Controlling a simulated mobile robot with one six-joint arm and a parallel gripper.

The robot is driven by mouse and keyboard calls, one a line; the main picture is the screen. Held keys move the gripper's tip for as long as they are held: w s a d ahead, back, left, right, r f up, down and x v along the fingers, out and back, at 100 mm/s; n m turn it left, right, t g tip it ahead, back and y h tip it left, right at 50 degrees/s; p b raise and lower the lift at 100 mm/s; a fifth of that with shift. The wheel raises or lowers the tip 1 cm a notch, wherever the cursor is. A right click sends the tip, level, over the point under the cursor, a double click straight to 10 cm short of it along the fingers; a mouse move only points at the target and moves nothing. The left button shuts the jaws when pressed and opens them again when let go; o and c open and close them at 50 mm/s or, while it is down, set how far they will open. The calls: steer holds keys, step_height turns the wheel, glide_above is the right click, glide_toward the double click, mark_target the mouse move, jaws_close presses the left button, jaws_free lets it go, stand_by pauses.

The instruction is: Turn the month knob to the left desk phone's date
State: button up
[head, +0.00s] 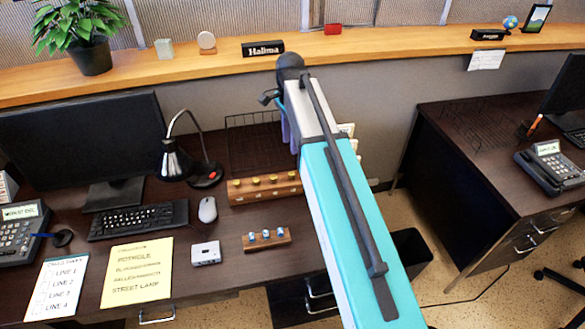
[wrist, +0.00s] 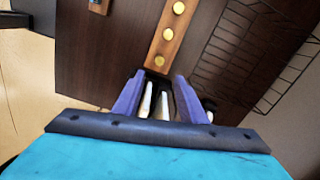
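The left desk phone (head: 22,232) stands at the left edge of the dark desk; its lit screen has text too small to read surely. I cannot tell which knob is for the month. My gripper (wrist: 158,82) has its purple fingers apart, beside the near end of the brass-knob block, with pale upright pieces showing between them.
A black wire rack (wrist: 262,50) stands behind the brass-knob block. A desk lamp (head: 178,160), mouse (head: 208,210), small white box (head: 206,253), keyboard (head: 138,221) and yellow note (head: 138,272) occupy the desk. Another phone (head: 550,168) stands on the right desk.

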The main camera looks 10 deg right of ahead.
mark_target(291, 173)
steer(key=shift+w+d+f, duration=0.1)
steer(key=shift+f, duration=0.05)
steer(key=shift+f, duration=0.1)
steer(key=shift+f+p, duration=1.6)
steer(key=shift+f, duration=5.1)
jaws_close()
steer(key=shift+n, duration=0.4)
